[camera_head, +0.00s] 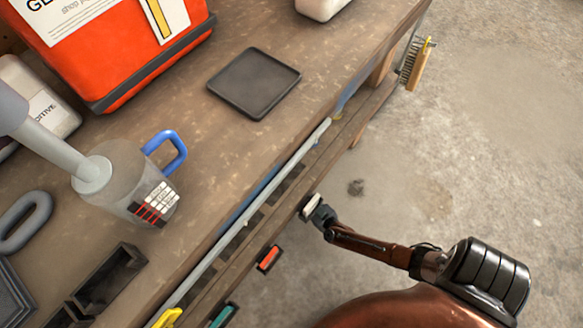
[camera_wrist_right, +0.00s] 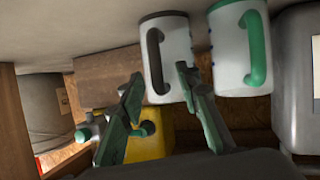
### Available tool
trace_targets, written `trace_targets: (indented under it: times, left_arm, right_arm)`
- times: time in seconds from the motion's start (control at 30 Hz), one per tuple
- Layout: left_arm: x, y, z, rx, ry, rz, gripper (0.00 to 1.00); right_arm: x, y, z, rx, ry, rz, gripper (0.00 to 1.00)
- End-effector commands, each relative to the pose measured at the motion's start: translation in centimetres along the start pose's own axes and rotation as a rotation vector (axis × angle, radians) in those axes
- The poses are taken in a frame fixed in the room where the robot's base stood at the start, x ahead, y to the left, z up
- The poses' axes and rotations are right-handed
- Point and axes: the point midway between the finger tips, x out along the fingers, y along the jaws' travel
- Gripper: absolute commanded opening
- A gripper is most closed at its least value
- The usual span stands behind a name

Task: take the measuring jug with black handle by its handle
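The white measuring jug (camera_wrist_right: 176,42) with the black handle (camera_wrist_right: 155,62) is in the right wrist view, at upper middle. Its handle faces my right gripper (camera_wrist_right: 158,92). The gripper is open, with one finger left of the handle and the other to its right, overlapping the jug's front in the picture. I cannot tell whether a finger touches the jug. In the head view my right gripper (camera_head: 320,214) is small, at the bench's lower front edge, and a pale thing shows at its tip. My left gripper is not in view.
A white jug with a green handle (camera_wrist_right: 236,50) stands close to the right of the black-handled one. A yellow object (camera_wrist_right: 148,146) and a brown block (camera_wrist_right: 108,76) are nearby. On the bench top are a blue-handled jug (camera_head: 135,165) and a black tray (camera_head: 254,82).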

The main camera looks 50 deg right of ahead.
Motion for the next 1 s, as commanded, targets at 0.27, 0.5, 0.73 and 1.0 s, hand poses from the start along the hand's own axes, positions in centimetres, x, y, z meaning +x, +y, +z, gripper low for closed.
trace_targets:
  times: [0.27,0.5,0.73,1.0]
  left_arm:
    - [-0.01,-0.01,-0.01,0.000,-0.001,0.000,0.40]
    - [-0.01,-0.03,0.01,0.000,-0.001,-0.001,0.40]
    - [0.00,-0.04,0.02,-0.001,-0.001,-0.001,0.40]
    - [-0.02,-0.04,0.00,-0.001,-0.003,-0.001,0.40]
  right_arm:
    - [-0.01,0.01,-0.03,0.000,0.001,0.000,0.17]
    - [-0.03,0.01,-0.01,0.000,0.000,0.000,0.00]
    - [-0.04,0.03,0.01,0.000,0.000,0.001,0.00]
    - [-0.05,0.06,-0.07,0.000,0.001,0.001,0.00]
